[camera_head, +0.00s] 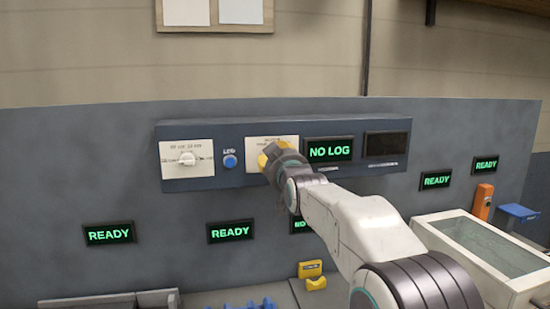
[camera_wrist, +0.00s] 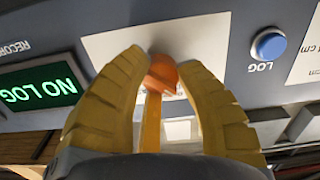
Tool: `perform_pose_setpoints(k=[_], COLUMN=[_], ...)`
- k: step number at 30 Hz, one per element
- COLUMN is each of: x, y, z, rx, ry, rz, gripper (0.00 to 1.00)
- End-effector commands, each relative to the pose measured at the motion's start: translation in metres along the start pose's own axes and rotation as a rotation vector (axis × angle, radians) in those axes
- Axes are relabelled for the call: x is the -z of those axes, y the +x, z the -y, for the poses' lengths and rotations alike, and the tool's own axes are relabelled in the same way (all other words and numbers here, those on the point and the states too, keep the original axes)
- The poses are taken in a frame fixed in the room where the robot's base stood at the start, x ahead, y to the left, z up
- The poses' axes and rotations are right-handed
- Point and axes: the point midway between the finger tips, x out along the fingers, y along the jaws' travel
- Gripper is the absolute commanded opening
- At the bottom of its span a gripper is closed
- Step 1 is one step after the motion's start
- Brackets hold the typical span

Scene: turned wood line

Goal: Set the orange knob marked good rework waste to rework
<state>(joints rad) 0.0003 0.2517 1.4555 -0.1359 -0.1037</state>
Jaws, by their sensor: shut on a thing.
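The orange knob (camera_wrist: 162,74) sits on a white plate (camera_wrist: 205,45) in the wrist view. The plate also shows in the head view (camera_head: 285,141), its lettering mostly covered. My gripper (camera_head: 268,154) is at this plate and hides the knob in the head view. In the wrist view the yellow fingers of my gripper (camera_wrist: 163,72) stand on either side of the knob, shut on it. A narrow orange-yellow strip (camera_wrist: 151,122) runs from the knob toward the palm. I cannot read the knob's marks or its setting.
Several READY displays, such as one below (camera_head: 109,234), line the wall. A grey-glazed bin (camera_head: 480,245) stands at right.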

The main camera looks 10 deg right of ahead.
Motion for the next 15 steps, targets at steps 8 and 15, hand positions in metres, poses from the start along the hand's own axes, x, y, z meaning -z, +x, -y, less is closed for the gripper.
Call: perform_pose_setpoints(k=[8,15], x=[-0.0018,-0.0019], y=[0.0002,0.0002], z=[0.0005,0.0005], rx=[0.0,0.001], ry=[0.117,0.315], rz=[-0.002,-0.003], gripper=[0.0,0.0])
